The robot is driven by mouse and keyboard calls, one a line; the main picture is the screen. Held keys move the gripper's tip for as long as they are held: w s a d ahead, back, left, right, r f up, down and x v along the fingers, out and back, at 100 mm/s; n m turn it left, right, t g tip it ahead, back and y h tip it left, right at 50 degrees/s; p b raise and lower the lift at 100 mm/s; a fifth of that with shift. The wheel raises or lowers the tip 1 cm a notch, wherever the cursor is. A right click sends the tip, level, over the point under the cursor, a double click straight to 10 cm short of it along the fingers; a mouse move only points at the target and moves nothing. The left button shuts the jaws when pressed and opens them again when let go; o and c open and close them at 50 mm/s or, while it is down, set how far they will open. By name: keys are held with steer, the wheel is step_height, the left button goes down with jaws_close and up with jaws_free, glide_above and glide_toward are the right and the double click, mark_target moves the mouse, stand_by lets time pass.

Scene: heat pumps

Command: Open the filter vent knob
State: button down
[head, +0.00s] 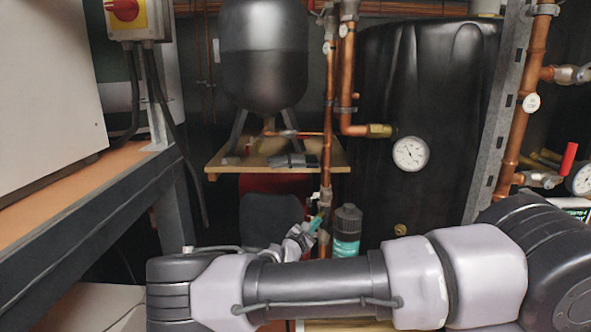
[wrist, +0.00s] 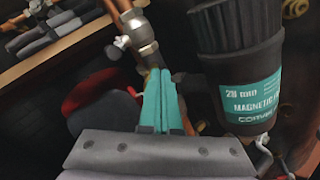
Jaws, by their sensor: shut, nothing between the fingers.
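The magnetic filter is a dark canister with a teal label, standing right of the copper pipe in the head view (head: 346,230). I cannot make out the vent knob for certain. My gripper, with teal fingers, shows in the wrist view (wrist: 163,75) and small in the head view (head: 316,222). It is shut and empty, left of the filter and apart from it, with its tips near a metal pipe fitting (wrist: 138,32).
The vertical copper pipe (head: 327,140) runs close to my gripper. A wooden shelf (head: 228,166) carries a dark vessel (head: 264,50). A large black tank (head: 430,90) with a round gauge (head: 410,154) stands behind. A bench frame (head: 90,195) bounds the left side.

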steer(key=shift+w+a+r, duration=0.3)
steer(key=shift+a, duration=0.5)
stand_by(0.6)
steer(key=shift+r, duration=0.15)
steer(key=v, duration=0.5)
steer(key=shift+s+a+r, duration=0.1)
steer(key=shift+s+r, duration=0.2)
steer(key=shift+s, duration=0.1)
